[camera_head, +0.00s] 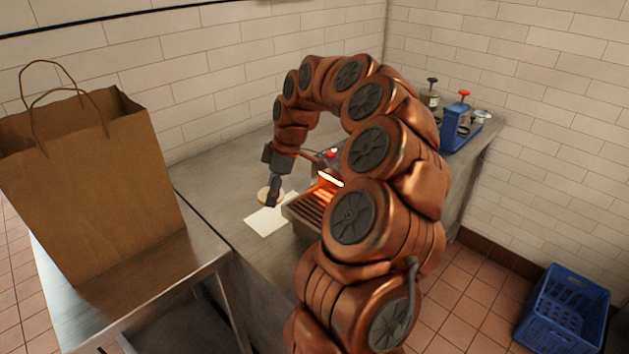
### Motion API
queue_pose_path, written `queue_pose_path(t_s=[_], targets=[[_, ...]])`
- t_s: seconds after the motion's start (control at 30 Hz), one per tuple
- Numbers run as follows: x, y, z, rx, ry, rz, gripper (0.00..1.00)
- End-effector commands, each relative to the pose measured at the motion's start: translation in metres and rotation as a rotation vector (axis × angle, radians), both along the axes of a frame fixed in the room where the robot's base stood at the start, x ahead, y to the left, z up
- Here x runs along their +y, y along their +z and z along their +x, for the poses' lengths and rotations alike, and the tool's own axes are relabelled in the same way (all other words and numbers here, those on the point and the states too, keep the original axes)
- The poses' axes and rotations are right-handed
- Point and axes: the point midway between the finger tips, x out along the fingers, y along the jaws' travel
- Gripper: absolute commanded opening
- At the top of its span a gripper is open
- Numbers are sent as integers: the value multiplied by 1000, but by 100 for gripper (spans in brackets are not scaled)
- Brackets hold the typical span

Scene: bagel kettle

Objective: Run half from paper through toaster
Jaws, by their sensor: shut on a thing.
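My gripper (273,192) points down over the counter, just above the white paper (267,220). It is shut on the pale, round bagel half (263,196), which shows beside and behind the fingers at the paper's back edge. I cannot tell whether the half touches the paper or is lifted off it. The toaster (303,209) stands just right of the paper, with slatted bars and an orange glowing element at its opening. My arm hides most of the toaster's right side.
A large brown paper bag (90,185) stands on a steel table (150,285) at the left. A blue holder (459,128) with pump-topped containers is at the counter's far right end. A blue crate (563,308) sits on the tiled floor. The counter behind the paper (215,180) is clear.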

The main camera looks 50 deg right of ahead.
Motion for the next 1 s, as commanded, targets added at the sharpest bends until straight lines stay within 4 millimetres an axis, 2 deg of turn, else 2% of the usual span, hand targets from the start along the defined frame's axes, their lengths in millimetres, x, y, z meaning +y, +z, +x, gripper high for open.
queue_pose_path(t_s=[0.03, 0.13, 0.33, 0.5, 0.67, 1.0], targets=[[-14, 4, -10, 2, 36, 2, 52], [-38, 8, -29, -1, 127, -2, 52], [-65, 9, -60, 2, 268, -2, 52], [-74, 9, -71, 3, 318, -1, 52], [-74, 5, -72, 2, 325, -2, 52], [-74, -19, -72, 2, 323, 0, 52]])
